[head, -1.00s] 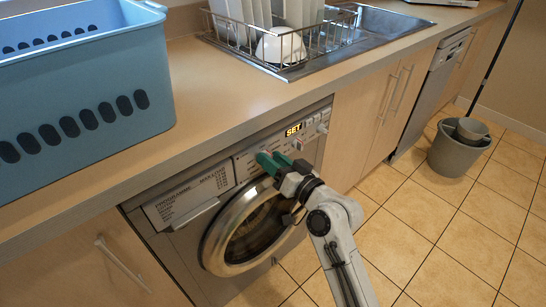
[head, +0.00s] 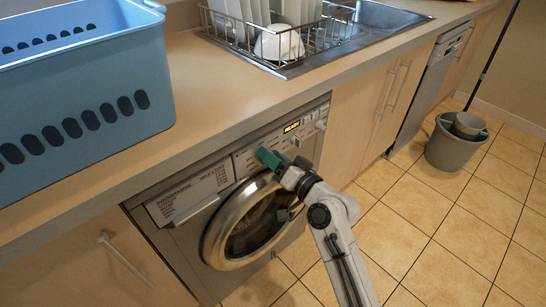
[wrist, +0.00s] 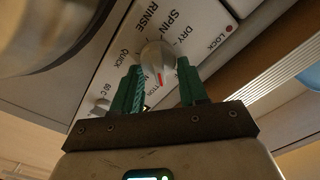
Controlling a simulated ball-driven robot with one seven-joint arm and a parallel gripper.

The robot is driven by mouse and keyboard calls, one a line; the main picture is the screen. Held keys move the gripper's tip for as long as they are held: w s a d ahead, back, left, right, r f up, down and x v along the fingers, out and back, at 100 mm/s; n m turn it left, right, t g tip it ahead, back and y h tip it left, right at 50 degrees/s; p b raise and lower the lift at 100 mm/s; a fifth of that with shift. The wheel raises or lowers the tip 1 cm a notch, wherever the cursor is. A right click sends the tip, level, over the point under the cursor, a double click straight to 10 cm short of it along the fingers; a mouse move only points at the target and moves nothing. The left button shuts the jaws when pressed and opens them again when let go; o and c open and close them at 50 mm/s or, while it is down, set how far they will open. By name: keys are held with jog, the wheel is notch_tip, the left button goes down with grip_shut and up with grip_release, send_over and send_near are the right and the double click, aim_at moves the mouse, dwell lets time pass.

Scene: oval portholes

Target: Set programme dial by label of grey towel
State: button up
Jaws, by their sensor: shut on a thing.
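The washing machine (head: 262,225) stands under the counter, and my gripper (head: 268,158) is at its control panel. In the wrist view the round silver programme dial (wrist: 158,60) sits between the green fingers of my gripper (wrist: 159,75), which are shut on its sides. A red mark on the dial points down in that view, towards a label partly hidden by the gripper. Printed words around it include RINSE, SPIN, DRY, QUICK and 60 C. The lit display (head: 292,127) seems to read READY. I see no grey towel and no towel label.
A blue basket (head: 80,110) stands on the counter (head: 215,85) at left. A dish rack (head: 270,45) with plates and a bowl is by the sink. A grey bucket (head: 455,145) stands on the tiled floor at right, where much floor is clear.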

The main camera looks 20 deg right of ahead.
jog(key=o, duration=1)
jog(key=shift+o, duration=0.2)
jog(key=v, duration=1)
jog(key=shift+s, duration=0.4)
jog(key=shift+d, duration=0.1)
jog(key=s+f+n+g+h, duration=0.35)
jog(key=s+f+g, duration=0.75)
jog(key=s+f, duration=0.5)
jog(key=s+d+g+h, duration=0.1)
jog(key=s+d+g, duration=0.15)
jog(key=s, duration=0.35)
jog(key=s+d+g+h, duration=0.1)
jog(key=s+g+h, duration=0.15)
jog(key=s, duration=0.45)
notch_tip(320, 180, up, 14)
jog(key=y+p, duration=0.1)
jog(key=p, duration=1.3)
jog(key=shift+w+d+n+p, duration=0.15)
jog(key=shift+w+n+p, duration=0.25)
jog(key=shift+n, duration=0.05)
